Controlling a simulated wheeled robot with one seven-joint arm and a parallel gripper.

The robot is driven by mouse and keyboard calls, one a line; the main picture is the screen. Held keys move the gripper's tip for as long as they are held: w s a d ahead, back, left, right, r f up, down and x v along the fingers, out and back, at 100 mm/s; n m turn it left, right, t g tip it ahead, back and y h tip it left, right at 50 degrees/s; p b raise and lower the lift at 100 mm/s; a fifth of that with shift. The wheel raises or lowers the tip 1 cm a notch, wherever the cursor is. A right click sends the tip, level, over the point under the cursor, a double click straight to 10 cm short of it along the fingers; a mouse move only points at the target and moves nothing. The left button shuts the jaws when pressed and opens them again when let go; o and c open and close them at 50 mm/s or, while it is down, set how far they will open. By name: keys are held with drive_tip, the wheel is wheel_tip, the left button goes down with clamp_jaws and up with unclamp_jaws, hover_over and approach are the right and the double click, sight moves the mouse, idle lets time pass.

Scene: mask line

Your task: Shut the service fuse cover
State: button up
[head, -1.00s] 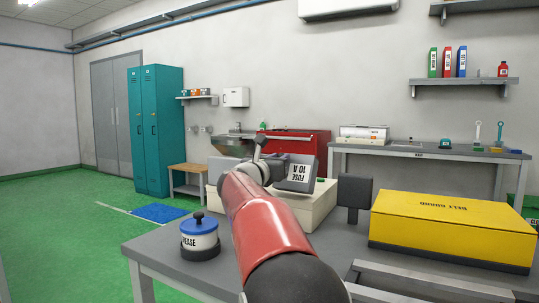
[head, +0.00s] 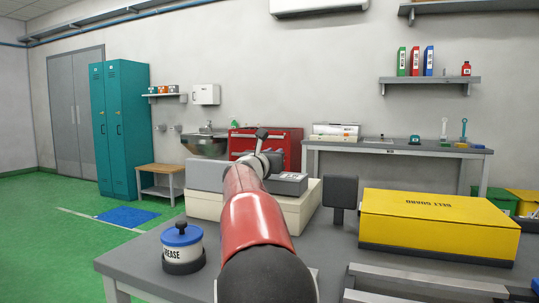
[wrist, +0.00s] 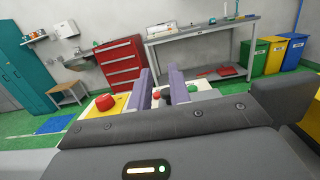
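The service fuse cover (head: 290,184) is a grey lid on the right of the cream box (head: 300,216) on the bench. It lies low and nearly flat, with its label seen at a shallow angle. I cannot tell whether it is fully closed. My red arm hides part of the box and cover in the head view, and my fingertips are hidden there. In the wrist view my gripper (wrist: 162,78) shows two purple-grey fingers apart, with nothing held between them. I cannot make out the cover in the wrist view.
A grease pot (head: 182,248) stands on the bench (head: 140,264) left of my arm. A dark upright pad (head: 341,193) and a yellow belt guard (head: 440,222) stand on the right. In the wrist view a red button (wrist: 104,102) and green button (wrist: 194,89) show past the fingers.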

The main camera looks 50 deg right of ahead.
drive_tip(key=o, duration=0.5)
drive_tip(key=shift+f, duration=0.15)
drive_tip(key=b+v, duration=0.2)
drive_tip(key=v, duration=0.5)
drive_tip(key=shift+s+a+f, duration=0.1)
drive_tip(key=shift+a, duration=0.25)
drive_tip(key=shift+a, duration=0.1)
